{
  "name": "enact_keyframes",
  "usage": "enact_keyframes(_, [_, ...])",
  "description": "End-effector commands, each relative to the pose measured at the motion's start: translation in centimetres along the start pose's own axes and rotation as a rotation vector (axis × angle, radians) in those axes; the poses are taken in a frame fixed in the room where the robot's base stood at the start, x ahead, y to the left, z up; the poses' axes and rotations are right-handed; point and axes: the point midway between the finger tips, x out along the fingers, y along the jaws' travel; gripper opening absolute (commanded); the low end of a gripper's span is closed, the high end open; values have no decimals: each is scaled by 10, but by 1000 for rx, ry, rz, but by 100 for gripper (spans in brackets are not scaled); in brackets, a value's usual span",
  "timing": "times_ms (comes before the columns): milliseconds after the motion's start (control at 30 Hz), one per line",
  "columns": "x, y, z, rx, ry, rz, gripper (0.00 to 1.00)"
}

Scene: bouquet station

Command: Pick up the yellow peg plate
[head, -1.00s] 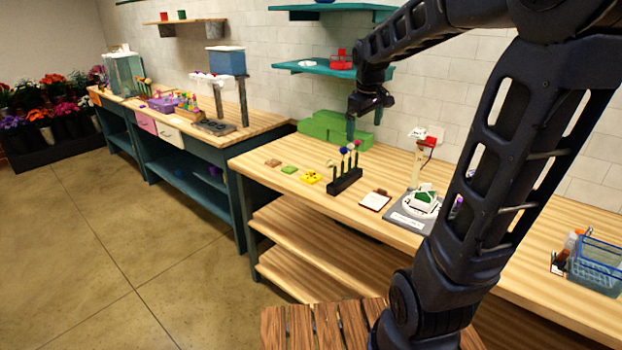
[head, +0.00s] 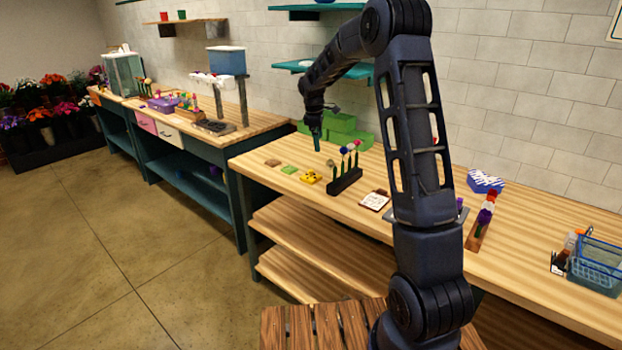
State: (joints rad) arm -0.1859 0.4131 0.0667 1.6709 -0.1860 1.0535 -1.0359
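The yellow peg plate (head: 310,178) lies flat on the wooden bench top near its front edge, with small dark marks on its upper face. A green plate (head: 289,169) and a brown plate (head: 273,162) lie in a row to its left. My gripper (head: 317,143) points down above the bench, behind and above the yellow plate in the picture, apart from it. Its fingertips look like one narrow teal shape, so I cannot tell whether they are open or shut. No object shows in it.
A black rack (head: 345,182) holding several flowers stands just right of the yellow plate. Green blocks (head: 345,125) stand behind my gripper. A clipboard (head: 375,200) lies further right, and a blue basket (head: 597,262) stands at the far right.

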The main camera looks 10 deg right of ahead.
Motion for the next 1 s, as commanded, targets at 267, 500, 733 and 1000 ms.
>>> enact_keyframes(267, [55,32,-42,-163,-22,-35,100])
enact_keyframes(500, [70,38,-51,-201,-27,-43,100])
enact_keyframes(733, [98,36,-50,-201,-28,-45,100])
enact_keyframes(1000, [124,35,-50,-200,-27,-43,100])
